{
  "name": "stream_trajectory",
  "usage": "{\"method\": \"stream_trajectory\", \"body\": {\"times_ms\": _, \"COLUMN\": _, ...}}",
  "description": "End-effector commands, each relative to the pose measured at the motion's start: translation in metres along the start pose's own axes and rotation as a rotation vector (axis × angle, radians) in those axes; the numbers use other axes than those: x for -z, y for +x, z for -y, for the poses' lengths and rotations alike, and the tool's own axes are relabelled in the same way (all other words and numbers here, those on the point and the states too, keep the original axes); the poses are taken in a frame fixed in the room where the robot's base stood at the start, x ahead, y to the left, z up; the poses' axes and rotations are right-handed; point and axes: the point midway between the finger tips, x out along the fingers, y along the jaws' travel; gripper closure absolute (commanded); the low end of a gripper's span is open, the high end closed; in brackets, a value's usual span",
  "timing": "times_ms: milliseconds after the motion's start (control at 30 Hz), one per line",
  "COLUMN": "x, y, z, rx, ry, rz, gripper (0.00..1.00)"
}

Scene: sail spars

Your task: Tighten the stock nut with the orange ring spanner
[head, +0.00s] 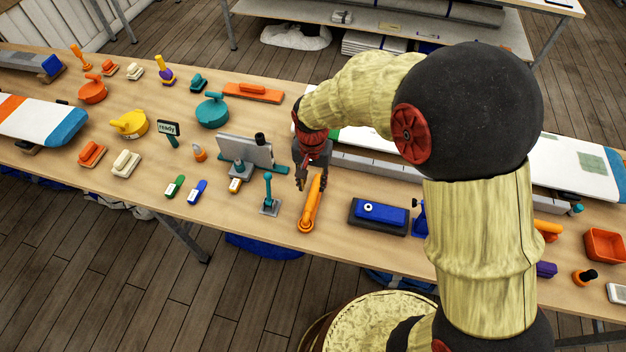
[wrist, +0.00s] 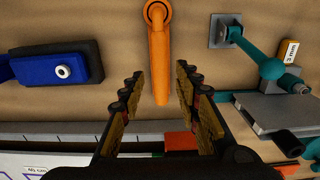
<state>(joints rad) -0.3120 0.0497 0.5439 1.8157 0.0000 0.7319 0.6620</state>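The orange ring spanner (head: 311,207) lies on the bench, its ring end toward the near edge. In the wrist view its handle (wrist: 159,60) runs down the middle, between the tips of my gripper (wrist: 159,76). My gripper (head: 303,182) is open, pointing down by the handle's far end. Its fingers stand apart from the handle, one on each side; the height gap cannot be told. A blue block (head: 380,217) on a dark base sits to the right, with a round white, dark-centred piece (head: 367,208) on top. It looks like a nut and also shows in the wrist view (wrist: 62,71).
A teal upright lever (head: 268,192) on a grey plate stands close left of the spanner. A grey plate stand (head: 243,151) is behind it. A long grey rail (head: 372,165) lies beyond. Bare bench lies between spanner and blue block.

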Motion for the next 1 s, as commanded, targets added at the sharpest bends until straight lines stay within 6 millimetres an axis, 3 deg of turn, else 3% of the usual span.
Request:
{"method": "stream_trajectory", "body": {"times_ms": 500, "x": 0.000, "y": 0.063, "z": 0.000, "rx": -0.001, "ry": -0.001, "rz": 0.001, "gripper": 0.67}}
{"method": "stream_trajectory", "body": {"times_ms": 700, "x": 0.000, "y": 0.070, "z": 0.000, "rx": 0.000, "ry": -0.002, "rz": 0.000, "gripper": 0.69}}
{"method": "stream_trajectory", "body": {"times_ms": 1000, "x": 0.000, "y": 0.069, "z": 0.000, "rx": 0.000, "ry": -0.002, "rz": 0.000, "gripper": 0.86}}
